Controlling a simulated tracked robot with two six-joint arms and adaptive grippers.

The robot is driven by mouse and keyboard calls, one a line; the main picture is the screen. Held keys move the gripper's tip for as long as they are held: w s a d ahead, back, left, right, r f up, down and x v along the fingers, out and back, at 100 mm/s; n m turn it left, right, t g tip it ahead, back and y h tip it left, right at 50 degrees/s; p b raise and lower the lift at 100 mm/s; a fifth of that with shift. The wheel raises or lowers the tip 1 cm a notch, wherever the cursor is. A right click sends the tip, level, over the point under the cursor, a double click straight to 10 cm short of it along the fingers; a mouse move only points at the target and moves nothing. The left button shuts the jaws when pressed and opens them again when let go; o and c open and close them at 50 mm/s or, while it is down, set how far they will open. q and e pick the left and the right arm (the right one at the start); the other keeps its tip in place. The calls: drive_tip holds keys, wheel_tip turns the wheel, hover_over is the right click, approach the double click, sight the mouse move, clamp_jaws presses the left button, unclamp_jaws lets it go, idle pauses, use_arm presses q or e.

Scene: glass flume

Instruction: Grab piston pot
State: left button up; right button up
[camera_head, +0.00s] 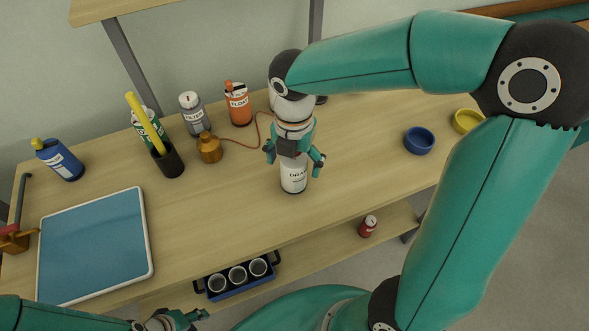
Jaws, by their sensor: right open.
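No label that I can read says piston, so I cannot tell which container is the piston pot. A white pot (293,184) with a label starting "DRA" stands upright on the bench. My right gripper (294,165) points down over it, open, with fingers on either side of its upper part; its top is hidden. A small copper-brown pot (209,149) stands further left, near a red cord. My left gripper (178,320) is at the bottom edge, partly cut off, and its jaws are unclear.
A grey FILTER pot (193,114), an orange FLOAT pot (239,106), a black cup (168,163) and a blue bottle (60,160) stand at the back left. A blue-topped tray (150,240) lies left. A blue bowl (419,141) is right. A lower shelf holds a rack (240,292).

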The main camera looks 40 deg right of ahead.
drive_tip(key=shift+f, duration=0.2)
drive_tip(key=c, duration=1.2)
drive_tip(key=shift+c, duration=0.7)
drive_tip(key=shift+r, duration=0.1)
